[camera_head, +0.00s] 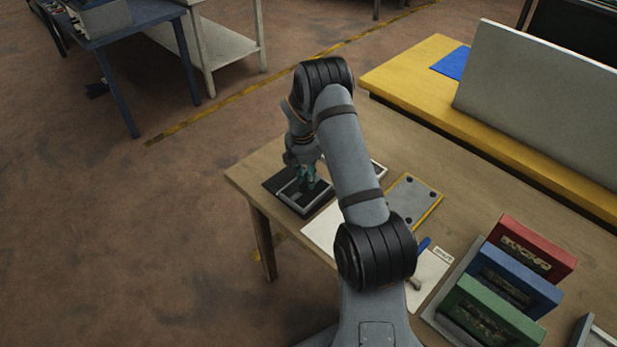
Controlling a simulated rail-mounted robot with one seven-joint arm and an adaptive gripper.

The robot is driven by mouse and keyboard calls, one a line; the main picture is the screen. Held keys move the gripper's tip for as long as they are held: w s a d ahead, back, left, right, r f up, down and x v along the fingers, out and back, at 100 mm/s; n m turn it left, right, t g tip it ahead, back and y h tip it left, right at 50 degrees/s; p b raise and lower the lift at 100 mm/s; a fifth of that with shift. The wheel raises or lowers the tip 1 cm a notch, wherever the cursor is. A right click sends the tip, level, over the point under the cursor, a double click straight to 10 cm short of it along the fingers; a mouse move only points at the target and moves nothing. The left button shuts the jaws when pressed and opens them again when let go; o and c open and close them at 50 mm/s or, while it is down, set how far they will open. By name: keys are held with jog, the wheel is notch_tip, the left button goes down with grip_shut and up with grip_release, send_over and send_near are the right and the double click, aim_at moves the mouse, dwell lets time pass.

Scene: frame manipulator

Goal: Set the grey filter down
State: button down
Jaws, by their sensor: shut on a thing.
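My gripper (308,176) is at the far left part of the wooden table, low over a black tray-like base (277,183) with a light grey frame on it. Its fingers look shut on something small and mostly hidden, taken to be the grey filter. My arm and the small scale hide the grip. A light grey frame (304,201) shows at the front of the black base, under the fingers. I cannot tell whether this frame is the filter, or whether the held thing touches the base.
Right of the gripper lie a white sheet (322,232) and a grey plate with yellow edging (410,200). Red (533,247), blue (513,280) and green (489,312) boxes stand at the right. A yellow bench (420,70) with an upright white panel (545,95) runs behind the table.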

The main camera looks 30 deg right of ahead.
aim_at(305, 182)
jog(key=c, duration=1.6)
grip_release()
jog(key=shift+f, duration=0.1)
jog(key=shift+c, duration=0.2)
notch_tip(305, 182, up, 12)
jog(key=a+b, duration=0.1)
jog(key=shift+s+a, duration=0.2)
jog(key=shift+s, duration=0.05)
jog(key=shift+c, duration=0.6)
